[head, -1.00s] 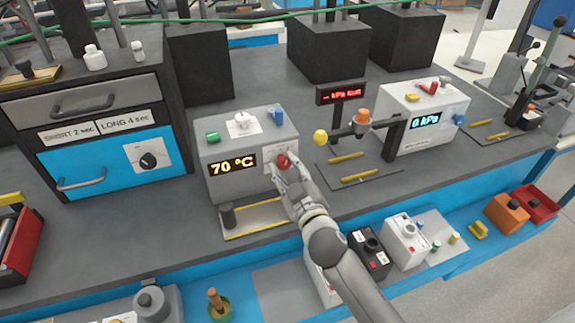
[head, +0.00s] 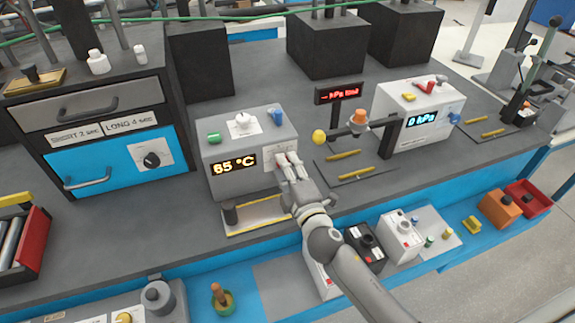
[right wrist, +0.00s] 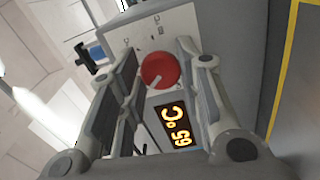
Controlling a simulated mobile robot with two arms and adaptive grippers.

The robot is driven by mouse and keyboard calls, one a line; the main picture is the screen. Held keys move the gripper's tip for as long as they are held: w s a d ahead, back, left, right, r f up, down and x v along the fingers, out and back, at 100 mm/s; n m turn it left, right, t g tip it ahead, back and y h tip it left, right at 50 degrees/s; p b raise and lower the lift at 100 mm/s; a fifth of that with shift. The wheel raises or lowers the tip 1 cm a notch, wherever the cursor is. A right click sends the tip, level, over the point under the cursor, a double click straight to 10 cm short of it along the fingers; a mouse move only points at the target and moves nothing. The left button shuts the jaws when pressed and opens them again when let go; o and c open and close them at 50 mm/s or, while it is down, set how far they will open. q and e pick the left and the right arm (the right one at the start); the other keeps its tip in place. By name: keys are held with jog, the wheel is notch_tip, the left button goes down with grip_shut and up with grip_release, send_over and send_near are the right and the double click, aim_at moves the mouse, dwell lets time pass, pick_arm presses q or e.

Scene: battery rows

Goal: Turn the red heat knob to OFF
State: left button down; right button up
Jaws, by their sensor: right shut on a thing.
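The red heat knob (right wrist: 160,71) is on the front panel of the grey heater box (head: 228,186), with a pale pointer line on its face. In the right wrist view it sits between the two fingers, and the panel's printed marks around it are too small to read. My right gripper (head: 289,164) is shut on the knob and hides it in the head view. The box's display (head: 234,163) reads 65 °C, and the readout (right wrist: 176,124) also shows in the right wrist view. My left gripper is not in view.
A green knob (head: 214,137), a white dial (head: 241,120) and a blue knob (head: 277,117) are on top of the heater box. A yellow-edged plate (head: 262,217) lies in front of it. The kPa unit (head: 408,140) stands to the right, the drawer cabinet (head: 93,127) to the left.

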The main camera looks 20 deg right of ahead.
jog(key=shift+a+n+p, duration=0.1)
jog(key=shift+n+p, duration=1.45)
jog(key=shift+n, duration=3.45)
jog(key=o, duration=1)
jog(key=shift+s, duration=0.1)
jog(key=s, duration=1.1)
jog(key=shift+s+d, duration=0.25)
jog(key=shift+s, duration=0.15)
jog(key=shift+s, duration=0.1)
